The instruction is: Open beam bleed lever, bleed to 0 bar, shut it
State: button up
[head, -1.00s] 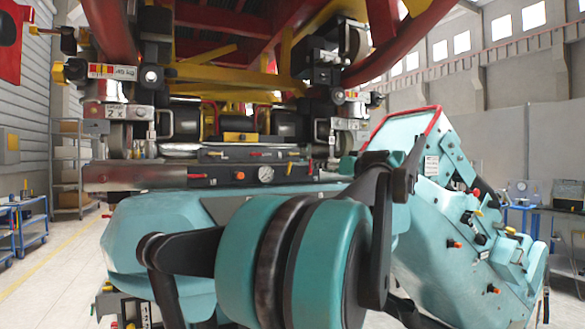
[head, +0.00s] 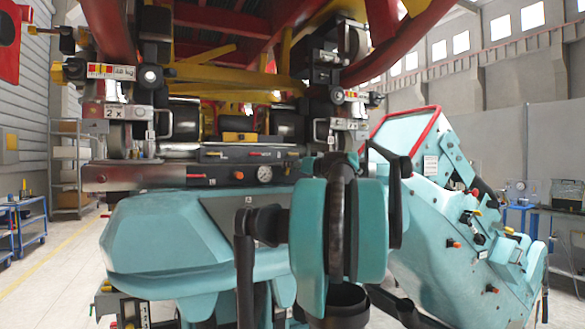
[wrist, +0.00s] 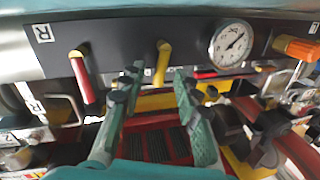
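In the wrist view a dark panel carries a yellow lever (wrist: 163,62), a red lever (wrist: 80,72) and a round white pressure gauge (wrist: 231,43). I cannot read which lever is labelled as the beam bleed. The gauge needle points toward the upper right of the picture; its figures are too small to read. My gripper (wrist: 157,76) is open, with its two teal fingers on either side of the yellow lever's lower end in the picture. No contact shows. In the head view the gauge (head: 264,174) sits on the beam (head: 130,175); my arm hides my gripper.
An orange knob (wrist: 297,48) sits right of the gauge in the wrist view. Above the beam hangs the red and yellow coaster frame. A teal machine with a red-edged panel (head: 405,120) stands at right. A blue cart (head: 22,230) and open floor lie at left.

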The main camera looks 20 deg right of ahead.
jog(key=shift+w, duration=0.1)
jog(key=shift+c, duration=0.2)
grip_shut()
jog(key=m, duration=0.3)
jog(key=d+m+t, duration=0.1)
jog(key=shift+f+m, duration=0.3)
jog(key=shift+f, duration=0.05)
jog(key=shift+d+f+m+t+h, duration=0.15)
jog(key=shift+m, duration=0.7)
jog(key=shift+d+f+m+t+h, duration=0.1)
jog(key=shift+f+m+t+h, duration=0.1)
jog(key=shift+m, duration=0.6)
jog(key=shift+d+f+m+t+h, duration=0.15)
jog(key=shift+m, duration=0.7)
jog(key=shift+o, duration=0.2)
grip_release()
